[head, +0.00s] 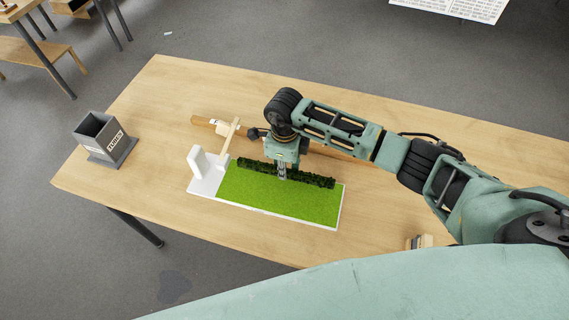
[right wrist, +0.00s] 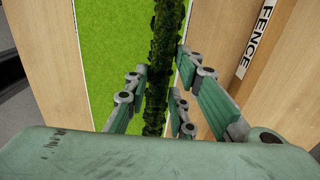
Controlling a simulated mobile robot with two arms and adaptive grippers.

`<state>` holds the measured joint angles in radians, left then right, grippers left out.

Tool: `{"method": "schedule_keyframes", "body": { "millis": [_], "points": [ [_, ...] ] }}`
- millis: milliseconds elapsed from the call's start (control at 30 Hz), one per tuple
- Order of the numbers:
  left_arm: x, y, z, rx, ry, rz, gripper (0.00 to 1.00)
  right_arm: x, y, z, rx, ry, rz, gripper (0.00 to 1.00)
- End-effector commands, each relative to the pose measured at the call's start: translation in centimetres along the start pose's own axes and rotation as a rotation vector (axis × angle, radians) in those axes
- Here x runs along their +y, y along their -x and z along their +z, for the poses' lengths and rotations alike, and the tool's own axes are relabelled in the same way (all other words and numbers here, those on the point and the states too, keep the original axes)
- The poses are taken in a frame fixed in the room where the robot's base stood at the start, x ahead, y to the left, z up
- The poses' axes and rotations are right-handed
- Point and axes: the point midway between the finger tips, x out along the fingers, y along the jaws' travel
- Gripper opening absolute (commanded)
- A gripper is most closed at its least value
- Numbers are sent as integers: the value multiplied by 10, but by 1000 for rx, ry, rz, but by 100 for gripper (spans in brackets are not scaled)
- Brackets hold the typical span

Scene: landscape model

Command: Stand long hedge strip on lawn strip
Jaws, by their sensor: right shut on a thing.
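The long hedge strip (head: 315,180) is dark green and leafy. It runs lengthwise along the far long edge of the bright green lawn strip (head: 270,203), which sits on a white base on the table. My right gripper (head: 283,174) comes from above and is shut on the hedge strip near its middle. In the right wrist view the hedge strip (right wrist: 158,85) passes between the fingers (right wrist: 155,105), with lawn (right wrist: 110,50) on its left and a thin sliver on its right. I cannot tell whether its underside touches the lawn. My left gripper is not in view.
A white block-shaped piece (head: 205,170) stands at the lawn's left end. Behind it lie a wooden stick (head: 232,135) and a wooden holder (head: 205,122); a FENCE label (right wrist: 257,38) shows beyond the lawn. A grey TUBES box (head: 105,140) stands at the table's left. The table's front left is clear.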

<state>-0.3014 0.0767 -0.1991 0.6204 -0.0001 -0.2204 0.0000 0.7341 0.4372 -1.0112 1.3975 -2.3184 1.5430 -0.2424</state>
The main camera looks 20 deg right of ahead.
Motion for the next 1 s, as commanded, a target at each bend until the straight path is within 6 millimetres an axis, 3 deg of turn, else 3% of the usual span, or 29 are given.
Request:
{"method": "schedule_keyframes", "body": {
  "millis": [133,1000],
  "points": [
    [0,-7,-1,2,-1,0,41,0,-11,0,-1,0,0,8],
    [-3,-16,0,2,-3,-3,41,0,-20,0,0,1,0,8]
  ]
}}
